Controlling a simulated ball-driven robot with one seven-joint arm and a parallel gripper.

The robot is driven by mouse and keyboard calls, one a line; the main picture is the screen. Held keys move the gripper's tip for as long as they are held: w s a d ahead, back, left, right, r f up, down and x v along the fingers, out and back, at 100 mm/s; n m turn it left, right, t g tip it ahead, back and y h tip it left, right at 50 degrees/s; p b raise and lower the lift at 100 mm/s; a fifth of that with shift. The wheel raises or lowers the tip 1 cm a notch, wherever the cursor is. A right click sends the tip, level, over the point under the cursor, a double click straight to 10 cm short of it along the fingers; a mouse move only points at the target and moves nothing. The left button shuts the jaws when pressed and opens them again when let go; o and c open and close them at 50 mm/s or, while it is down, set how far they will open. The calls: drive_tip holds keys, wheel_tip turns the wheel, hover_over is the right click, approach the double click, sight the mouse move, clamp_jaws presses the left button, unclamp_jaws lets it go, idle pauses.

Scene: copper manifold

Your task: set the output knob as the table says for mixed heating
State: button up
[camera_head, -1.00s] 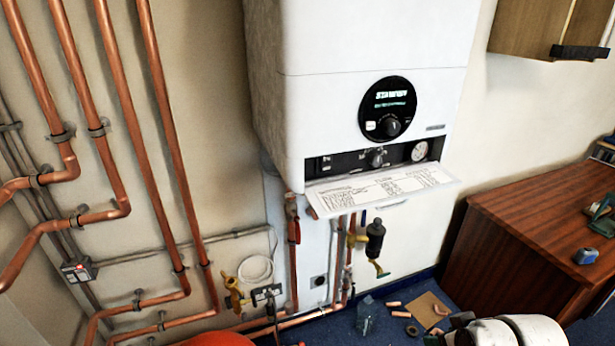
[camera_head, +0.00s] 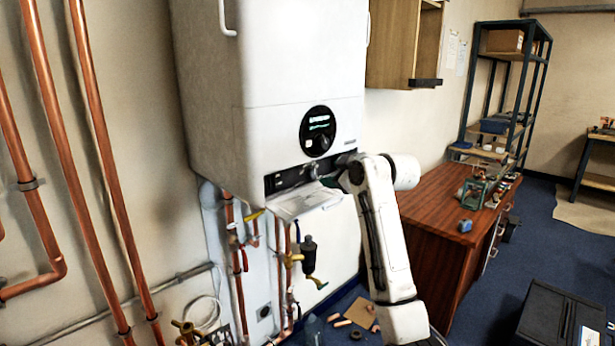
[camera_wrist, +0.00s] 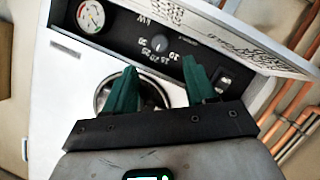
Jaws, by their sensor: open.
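The white boiler (camera_head: 300,95) hangs on the wall. The output knob (camera_wrist: 160,43) is a small dark knob on the black control strip, with numbers around it and "kW" beside it. The wrist view looks turned over, so its exact setting is hard to read. My gripper (camera_wrist: 159,65) is open, its two green fingers apart, with the knob showing between and just beyond the tips. I cannot tell that they touch it. The printed table (camera_wrist: 240,38) is on the white flap beside the strip; its text is too small and tilted to read. The flap also shows in the head view (camera_head: 300,203).
A pressure gauge (camera_wrist: 90,16) and a switch (camera_wrist: 224,84) flank the knob. The round display dial (camera_head: 318,132) sits above the strip; its rim is partly behind a finger in the wrist view. Copper pipes (camera_head: 105,160) run at left. A wooden desk (camera_head: 430,205) stands at right.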

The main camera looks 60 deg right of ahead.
sight(314, 174)
drive_tip(key=p+x, duration=0.1)
drive_tip(key=x, duration=0.8)
drive_tip(key=shift+w+f+p, duration=0.1)
drive_tip(key=shift+p, duration=0.25)
clamp_jaws()
